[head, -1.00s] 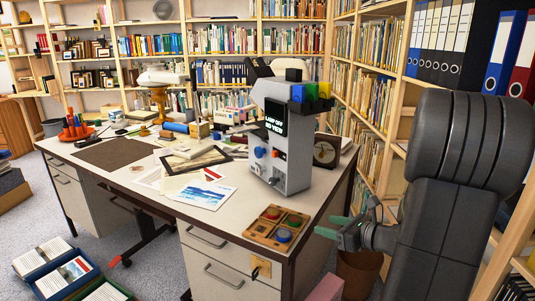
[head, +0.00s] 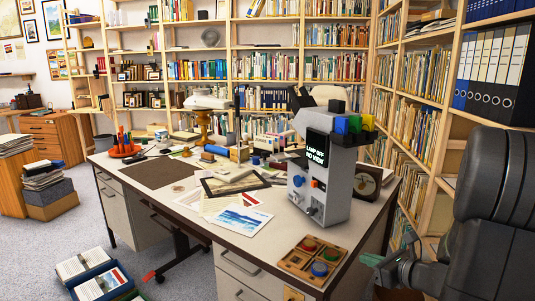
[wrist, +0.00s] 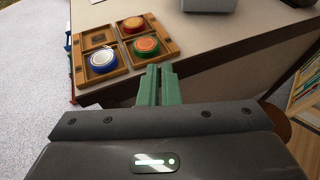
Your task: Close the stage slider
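A grey microscope-like device (head: 325,180) stands upright on the desk. Its dark screen (head: 316,148) reads "LAMP OFF NO VIEW". It has a blue knob (head: 298,181), a red knob below the screen and coloured blocks at its upper right. I cannot make out the stage slider for certain. My gripper (head: 388,257) is off the desk's right front edge, apart from the device. In the wrist view its green fingers (wrist: 159,84) lie side by side with nothing between them. Only the device's base (wrist: 207,4) shows there, at the top edge.
A wooden tray (head: 292,254) with red, green and blue discs lies on the near desk corner, close to my gripper. Papers (head: 240,218), a clock (head: 367,182) and clutter cover the desk (head: 190,195). Bookshelves (head: 425,100) stand close on the right. Open floor is left.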

